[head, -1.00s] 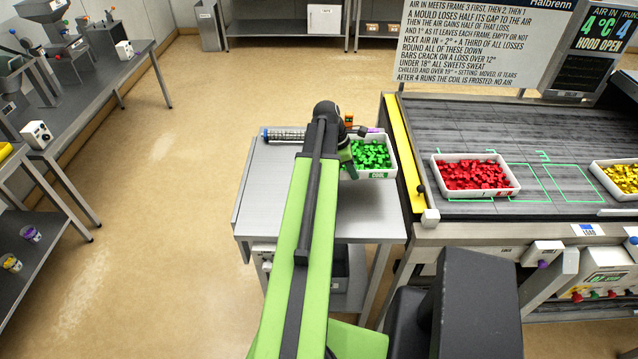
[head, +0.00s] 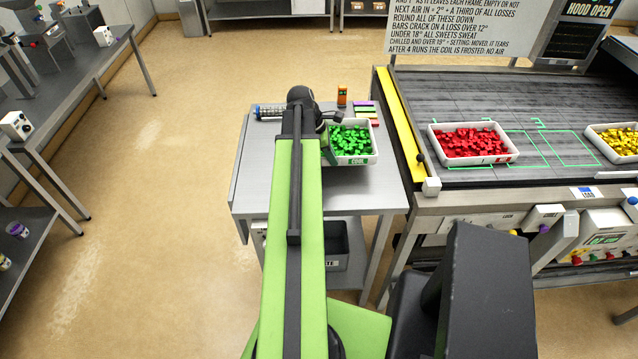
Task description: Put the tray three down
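A white tray of green sweets (head: 352,159) is over the right part of the steel side table (head: 290,190), with a green label on its front. My gripper (head: 325,148) is at the tray's left wall, at the end of my green arm. Its fingertips are mostly hidden, but the tray has moved along with it, so it appears shut on that wall. I cannot tell whether the tray's base touches the table. A tray of red sweets (head: 473,160) and a tray of yellow sweets (head: 620,154) sit on the dark belt to the right.
Behind the green tray lie small coloured bars (head: 366,110), an orange device (head: 342,95) and a cylindrical roller (head: 270,112). A yellow strip (head: 402,130) edges the dark belt (head: 450,105). The table's front left is clear. A dark bin stands on the shelf below.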

